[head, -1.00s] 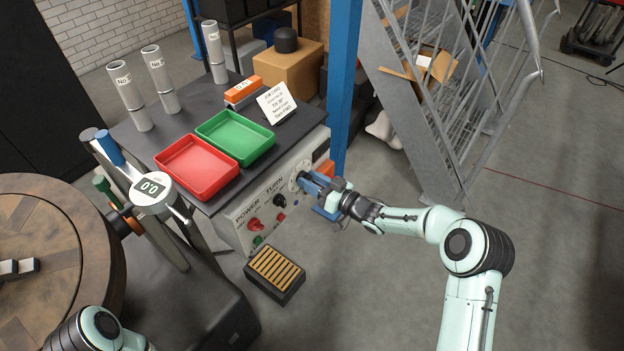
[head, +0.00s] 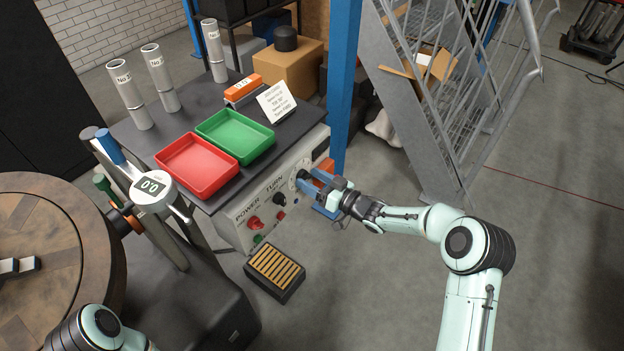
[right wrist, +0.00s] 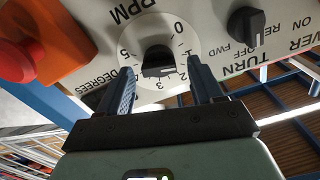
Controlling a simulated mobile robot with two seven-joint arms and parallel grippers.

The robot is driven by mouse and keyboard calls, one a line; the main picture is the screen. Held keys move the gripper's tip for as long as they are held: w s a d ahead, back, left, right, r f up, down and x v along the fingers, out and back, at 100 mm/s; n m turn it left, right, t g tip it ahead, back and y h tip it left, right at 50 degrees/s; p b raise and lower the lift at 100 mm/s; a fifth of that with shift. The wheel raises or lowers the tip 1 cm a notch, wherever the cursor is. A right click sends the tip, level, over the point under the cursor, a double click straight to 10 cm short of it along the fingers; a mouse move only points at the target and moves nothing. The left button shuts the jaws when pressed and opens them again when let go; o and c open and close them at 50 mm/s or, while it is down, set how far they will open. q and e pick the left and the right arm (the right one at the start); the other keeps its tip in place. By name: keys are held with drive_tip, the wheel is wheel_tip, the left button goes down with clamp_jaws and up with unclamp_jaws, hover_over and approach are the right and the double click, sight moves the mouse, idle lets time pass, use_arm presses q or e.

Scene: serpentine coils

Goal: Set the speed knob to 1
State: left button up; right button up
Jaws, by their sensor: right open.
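The speed knob (right wrist: 158,60) is a black knob on a round white dial (right wrist: 150,27) marked RPM, with numbers from 0 to 5, on the machine's front panel. In the right wrist view the dial appears turned over, and I cannot clearly tell which number the knob points to. My right gripper (head: 309,181) is open in front of the dial, with one blue finger on each side of the knob. A gap shows between fingers and knob. In the head view the fingers partly hide the dial. My left gripper is out of view.
A black TURN switch (right wrist: 246,27) sits beside the dial, and a red button on an orange box (right wrist: 25,55) is on its other side. A red POWER knob (head: 254,223) is lower on the panel. Red (head: 197,187) and green (head: 268,151) trays lie on top. A blue post (head: 345,80) stands behind.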

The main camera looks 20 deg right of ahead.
drive_tip(key=v, duration=1.3)
drive_tip(key=s+a+f+m+g+h+p, duration=0.2)
drive_tip(key=s+a+f+m+h+p, duration=0.15)
drive_tip(key=f, duration=0.45)
drive_tip(key=s+a+f+m+g+h+p, duration=0.2)
drive_tip(key=s+f+m+g+h, duration=0.15)
drive_tip(key=f, duration=0.45)
drive_tip(key=s+a+f+g+p, duration=0.1)
drive_tip(key=s+a+f+g, duration=0.1)
drive_tip(key=s, duration=0.6)
drive_tip(key=s+a+f+m+g+p, duration=0.1)
drive_tip(key=s+g, duration=0.3)
drive_tip(key=s, duration=0.5)
drive_tip(key=s+a+f+g+p, duration=0.2)
drive_tip(key=s+a+f+g, duration=0.1)
drive_tip(key=s, duration=0.6)
drive_tip(key=shift+a+m+g, duration=0.2)
drive_tip(key=shift+m+g, duration=0.1)
drive_tip(key=shift+g, duration=0.05)
